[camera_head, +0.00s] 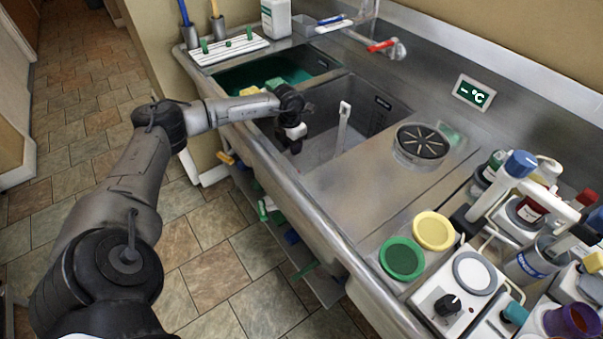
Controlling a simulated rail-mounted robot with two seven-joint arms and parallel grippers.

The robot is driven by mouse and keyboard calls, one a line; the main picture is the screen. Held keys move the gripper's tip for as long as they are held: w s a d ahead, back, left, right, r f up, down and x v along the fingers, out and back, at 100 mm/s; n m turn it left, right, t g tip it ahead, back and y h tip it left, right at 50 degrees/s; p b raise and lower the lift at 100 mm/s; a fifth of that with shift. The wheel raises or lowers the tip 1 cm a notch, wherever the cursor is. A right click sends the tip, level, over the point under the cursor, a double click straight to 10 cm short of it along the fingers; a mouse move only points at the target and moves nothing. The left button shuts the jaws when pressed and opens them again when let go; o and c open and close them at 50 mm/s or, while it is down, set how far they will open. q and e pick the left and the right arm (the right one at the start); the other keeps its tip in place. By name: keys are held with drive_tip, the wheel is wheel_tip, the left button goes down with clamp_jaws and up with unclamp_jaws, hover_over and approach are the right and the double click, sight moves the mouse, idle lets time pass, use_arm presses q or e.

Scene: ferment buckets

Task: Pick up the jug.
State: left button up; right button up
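My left arm reaches in from the left, and my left gripper (294,143) hangs over the near left side of the steel sink basin (385,118). It is small and dark here, and I cannot tell whether its fingers are open or shut. A pale upright handle-like piece (343,118) stands in the basin, to the right of the gripper and apart from it. I cannot tell whether it belongs to the jug; no jug is clearly recognisable. The near wall hides part of the basin floor. My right gripper is not in view.
A green basin (262,74) lies beyond the sink. A red-handled tap (383,46) is at the back wall. A round black drain-like disc (421,143) is on the counter. Green (402,258) and yellow (433,231) round lids and crowded bottles and instruments fill the right end.

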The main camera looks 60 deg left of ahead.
use_arm(q)
drive_tip(key=shift+f, duration=0.65)
clamp_jaws()
